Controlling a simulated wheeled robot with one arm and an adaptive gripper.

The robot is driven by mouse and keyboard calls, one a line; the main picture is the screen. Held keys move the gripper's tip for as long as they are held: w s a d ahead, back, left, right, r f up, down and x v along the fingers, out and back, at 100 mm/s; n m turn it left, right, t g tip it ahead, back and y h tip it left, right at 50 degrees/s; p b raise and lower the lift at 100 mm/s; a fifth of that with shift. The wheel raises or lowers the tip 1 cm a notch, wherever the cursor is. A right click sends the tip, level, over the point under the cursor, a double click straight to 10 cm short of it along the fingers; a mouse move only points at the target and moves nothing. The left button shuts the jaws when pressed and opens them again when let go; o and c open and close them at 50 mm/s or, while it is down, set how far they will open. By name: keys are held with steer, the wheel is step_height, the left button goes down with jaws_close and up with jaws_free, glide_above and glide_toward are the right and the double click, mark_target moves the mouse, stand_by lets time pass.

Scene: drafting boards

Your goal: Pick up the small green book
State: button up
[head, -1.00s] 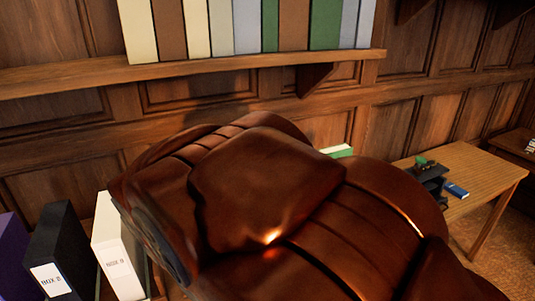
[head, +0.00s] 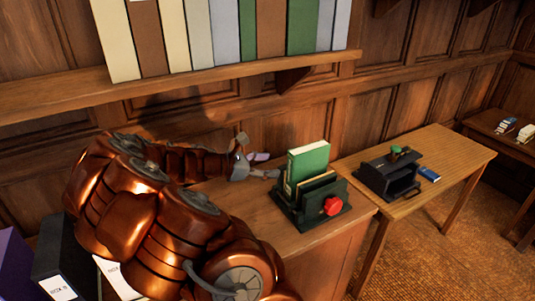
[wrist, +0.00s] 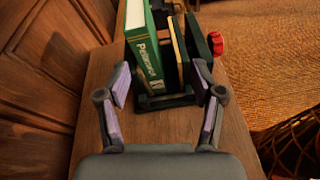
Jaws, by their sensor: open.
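A green book (head: 308,160) with pale page edges stands upright in a dark green holder with a red knob (head: 333,206) on the wooden cabinet. In the wrist view the green book (wrist: 144,50) shows its lettered spine, left of other thin boards in the holder (wrist: 165,101). My gripper (head: 264,166) is to the left of the book and holder in the head view, apart from them. In the wrist view my gripper (wrist: 162,82) is open and empty, its two fingers spread, with the book's lower spine seen between them.
A lower wooden table (head: 437,160) at the right bears a black device (head: 387,178) with a green knob and a blue book (head: 429,174). Tall books line a wall shelf (head: 200,79) above. Box files stand at lower left. Bare cabinet top (head: 240,201) lies left of the holder.

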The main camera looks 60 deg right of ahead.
mark_target(299, 158)
steer(key=shift+s+d+f+n+h+b, duration=0.15)
steer(key=shift+s+d+f+n+b, duration=0.35)
steer(key=shift+d, duration=1.65)
steer(key=shift+s+d+f+n+h+b, duration=0.2)
steer(key=shift+s+d+f, duration=0.65)
steer(key=shift+d, duration=1.25)
steer(key=shift+s+d+f+n+h+b, duration=0.15)
steer(key=shift+s+d+f+n+b, duration=0.45)
steer(key=shift+d, duration=1.55)
steer(key=shift+s+r+p, duration=0.1)
steer(key=shift+s+p, duration=0.1)
steer(key=shift+p, duration=0.1)
jaws_close()
